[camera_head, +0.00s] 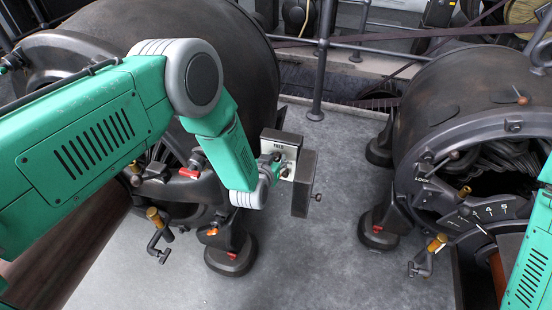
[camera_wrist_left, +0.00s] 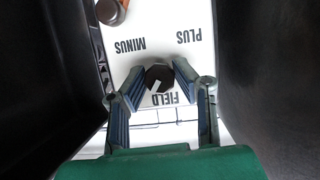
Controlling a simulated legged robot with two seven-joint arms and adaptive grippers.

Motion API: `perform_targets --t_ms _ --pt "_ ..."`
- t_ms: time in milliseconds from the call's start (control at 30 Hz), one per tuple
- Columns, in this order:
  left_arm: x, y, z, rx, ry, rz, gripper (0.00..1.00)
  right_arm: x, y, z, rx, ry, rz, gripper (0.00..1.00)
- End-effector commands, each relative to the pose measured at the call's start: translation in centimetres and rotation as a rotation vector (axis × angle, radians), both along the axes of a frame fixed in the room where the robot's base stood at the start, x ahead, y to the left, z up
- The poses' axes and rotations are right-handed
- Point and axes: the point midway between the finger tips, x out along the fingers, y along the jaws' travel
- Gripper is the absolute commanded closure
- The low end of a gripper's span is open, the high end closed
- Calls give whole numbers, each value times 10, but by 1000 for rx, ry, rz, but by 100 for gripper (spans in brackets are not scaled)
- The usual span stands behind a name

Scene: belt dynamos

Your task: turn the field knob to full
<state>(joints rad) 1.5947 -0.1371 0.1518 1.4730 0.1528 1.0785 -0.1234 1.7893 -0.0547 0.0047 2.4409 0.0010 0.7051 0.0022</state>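The field knob (camera_wrist_left: 158,77) is a small dark round knob on a white panel (camera_wrist_left: 160,28) in the left wrist view. A pale mark shows on its lower side, towards the word FIELD; MINUS and PLUS are printed beyond it. My left gripper (camera_wrist_left: 160,72) has its fingertips on both sides of the knob, closed up against it. In the head view my left gripper (camera_head: 274,172) is at the front of the small control box (camera_head: 281,140), and the knob is hidden there. Of my right arm (camera_head: 530,255) only green links show at the right edge.
A brown knob (camera_wrist_left: 112,12) sits at the panel's far left edge. Large dark dynamos stand at left (camera_head: 215,40) and right (camera_head: 465,85), with brass-handled fittings. A dark block (camera_head: 304,183) sits beside the control box. Grey floor (camera_head: 310,265) between the machines is clear.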

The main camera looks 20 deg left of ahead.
Motion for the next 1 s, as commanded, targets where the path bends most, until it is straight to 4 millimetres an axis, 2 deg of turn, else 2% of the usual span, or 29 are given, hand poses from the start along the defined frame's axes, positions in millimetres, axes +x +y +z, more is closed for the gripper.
perform_targets --t_ms 367,1000 --pt "0 -2 0 102 -5 -2 100 0 0 2 0 0 0 60" --pt "0 -4 -1 533 -20 -4 100 0 0 -8 0 0 0 60"
